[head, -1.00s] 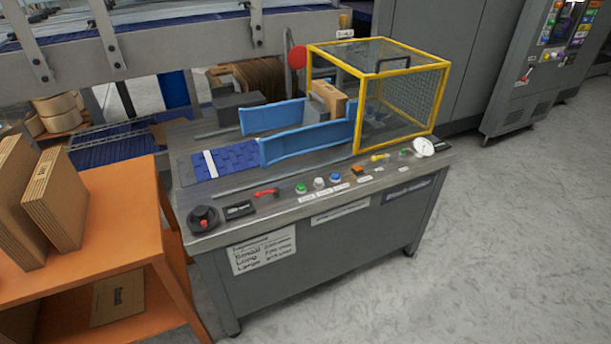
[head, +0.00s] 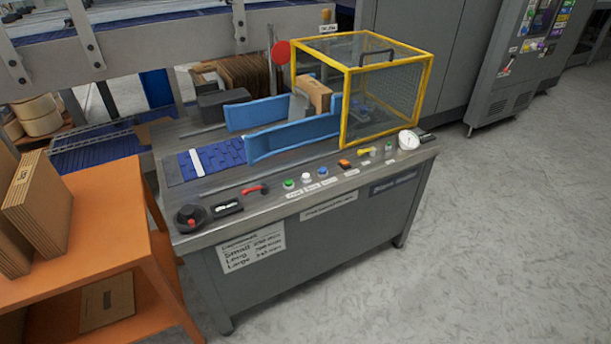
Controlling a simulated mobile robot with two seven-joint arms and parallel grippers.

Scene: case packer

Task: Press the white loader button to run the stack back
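The white loader button (head: 306,177) sits on the front ledge of the grey machine (head: 300,240). A green button (head: 289,183) is just left of it and a blue button (head: 323,172) just right. Small labels below them are too blurred to read. A cardboard stack (head: 316,94) stands between the blue guide rails (head: 295,137), by the yellow-framed guard cage (head: 345,110). Neither of my grippers shows in the head view.
An orange shelf (head: 110,215) with flat cartons (head: 40,205) stands at the left, close to the machine. A black knob (head: 190,217), red handle (head: 256,189) and white gauge (head: 408,140) share the ledge. The floor at right is clear.

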